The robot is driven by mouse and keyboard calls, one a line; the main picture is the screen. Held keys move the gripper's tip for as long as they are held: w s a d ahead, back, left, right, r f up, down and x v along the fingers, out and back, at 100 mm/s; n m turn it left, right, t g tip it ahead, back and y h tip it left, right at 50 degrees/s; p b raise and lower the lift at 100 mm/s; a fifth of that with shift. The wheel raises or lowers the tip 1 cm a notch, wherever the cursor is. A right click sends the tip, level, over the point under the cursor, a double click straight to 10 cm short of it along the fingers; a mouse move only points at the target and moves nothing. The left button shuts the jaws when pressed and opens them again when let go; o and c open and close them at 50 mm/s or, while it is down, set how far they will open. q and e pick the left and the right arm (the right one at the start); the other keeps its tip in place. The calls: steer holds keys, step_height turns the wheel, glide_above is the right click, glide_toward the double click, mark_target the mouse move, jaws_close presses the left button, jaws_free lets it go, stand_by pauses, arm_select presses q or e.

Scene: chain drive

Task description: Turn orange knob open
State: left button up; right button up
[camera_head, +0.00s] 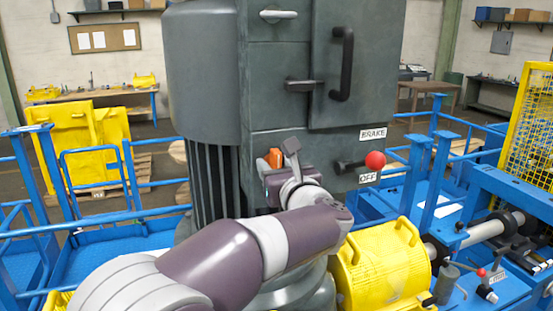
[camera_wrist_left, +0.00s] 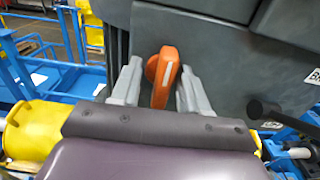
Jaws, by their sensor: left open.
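The orange knob (camera_head: 275,158) sits on the lower front of the grey cabinet (camera_head: 290,100), partly hidden by my left gripper in the head view. In the left wrist view the knob (camera_wrist_left: 163,77) has an orange handle with a pale stripe, pointing nearly straight down with a slight tilt. My left gripper (camera_wrist_left: 155,95) is open, one grey finger on each side of the knob's handle. Small gaps show between handle and fingers. In the head view my left gripper (camera_head: 280,165) is right at the knob. My right gripper is not in view.
A red-ball lever (camera_head: 375,160) sticks out right of the knob, between BRAKE and OFF labels. A black door handle (camera_head: 342,65) and a latch (camera_head: 302,85) are above. A yellow guard (camera_head: 385,270) and blue railings (camera_head: 95,170) surround the cabinet.

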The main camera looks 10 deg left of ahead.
arm_select(q)
steer(key=shift+d, duration=0.35)
steer(key=c, duration=0.4)
jaws_close()
